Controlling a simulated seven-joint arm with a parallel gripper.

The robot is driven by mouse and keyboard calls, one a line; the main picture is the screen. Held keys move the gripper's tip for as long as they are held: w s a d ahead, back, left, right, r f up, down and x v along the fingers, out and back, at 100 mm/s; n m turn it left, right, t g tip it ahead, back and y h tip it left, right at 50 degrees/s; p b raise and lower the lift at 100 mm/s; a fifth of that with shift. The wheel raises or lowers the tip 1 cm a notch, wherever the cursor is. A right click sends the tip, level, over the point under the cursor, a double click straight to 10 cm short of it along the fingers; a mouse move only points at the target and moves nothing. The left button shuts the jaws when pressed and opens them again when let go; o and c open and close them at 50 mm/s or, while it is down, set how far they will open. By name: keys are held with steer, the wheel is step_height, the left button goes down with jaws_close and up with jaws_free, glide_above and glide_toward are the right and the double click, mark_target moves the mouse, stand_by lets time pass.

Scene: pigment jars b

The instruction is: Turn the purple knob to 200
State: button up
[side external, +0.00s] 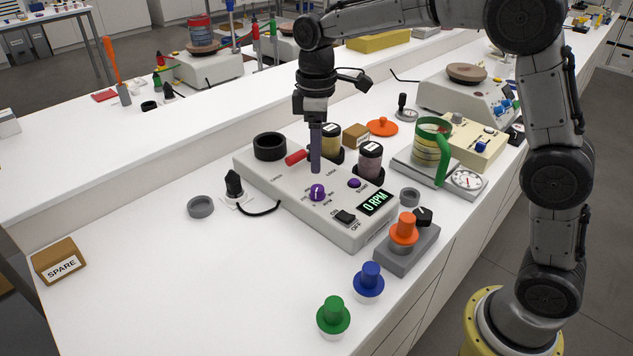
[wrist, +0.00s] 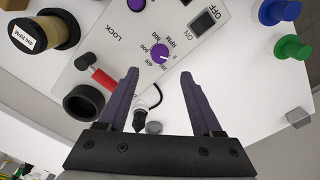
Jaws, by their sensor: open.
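The purple knob (side external: 317,192) sits on the sloped top of a light grey machine (side external: 262,178), ringed by printed numbers. In the wrist view the purple knob (wrist: 159,53) has a white mark toward its lower right side; the exact number it points at is too small to tell. The machine's display (side external: 374,202) reads 0 RPM. My gripper (side external: 316,171) points down above the machine, just behind the knob and apart from it. In the wrist view my gripper (wrist: 159,74) is open and empty, with the knob just beyond and between the fingertips.
Jars (side external: 370,160) stand along the far side.

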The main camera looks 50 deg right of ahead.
mark_target(317, 188)
step_height(317, 188, down, 8)
steer(key=shift+f, duration=0.1)
stand_by(0.4)
jaws_close()
